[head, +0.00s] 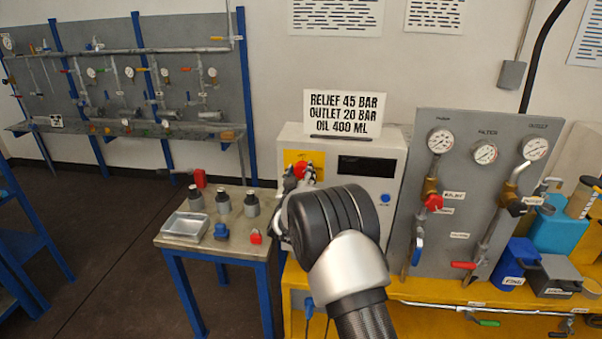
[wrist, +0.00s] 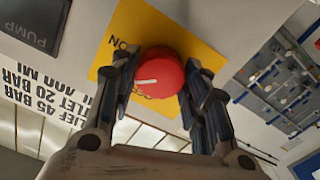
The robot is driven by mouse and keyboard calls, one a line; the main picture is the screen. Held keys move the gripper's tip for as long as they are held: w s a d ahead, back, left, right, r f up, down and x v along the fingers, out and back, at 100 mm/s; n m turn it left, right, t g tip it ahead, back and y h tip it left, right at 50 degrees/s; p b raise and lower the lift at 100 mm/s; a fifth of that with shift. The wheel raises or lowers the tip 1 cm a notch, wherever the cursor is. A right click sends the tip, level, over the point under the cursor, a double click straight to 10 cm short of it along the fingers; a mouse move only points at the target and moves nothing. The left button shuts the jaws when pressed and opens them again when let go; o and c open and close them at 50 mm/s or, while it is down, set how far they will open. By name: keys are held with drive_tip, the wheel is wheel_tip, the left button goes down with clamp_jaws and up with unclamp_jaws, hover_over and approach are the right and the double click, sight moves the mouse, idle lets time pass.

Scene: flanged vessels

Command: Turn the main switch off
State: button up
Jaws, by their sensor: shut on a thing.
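The main switch is a red round knob (wrist: 158,75) on a yellow plate (wrist: 118,42) with partly covered lettering; "ON" is readable. A white mark on the knob points toward the left in the wrist view. In the head view the red knob (head: 301,169) and yellow plate (head: 318,158) are on the front of a white cabinet (head: 345,208). My gripper (wrist: 160,90) has one finger on each side of the knob and is shut on it. In the head view my gripper (head: 297,180) is partly hidden by my wrist.
The cabinet also bears a dark display (head: 368,166), a blue button (head: 385,198) and a sign (head: 345,114) on top. A small table (head: 185,243) with several fittings stands to the left. A gauge panel (head: 462,150) stands to the right.

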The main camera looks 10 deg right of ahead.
drive_tip(key=n+p, duration=0.1)
drive_tip(key=n, duration=0.4)
drive_tip(key=shift+n, duration=0.3)
drive_tip(key=shift+n+p, duration=0.75)
drive_tip(key=shift+n, duration=1.45)
drive_tip(key=o, duration=1.1)
drive_tip(key=shift+c, duration=0.2)
drive_tip(key=shift+s+a, duration=0.1)
drive_tip(key=v, duration=1.1)
drive_tip(key=shift+s, duration=0.35)
drive_tip(key=shift+a, duration=0.1)
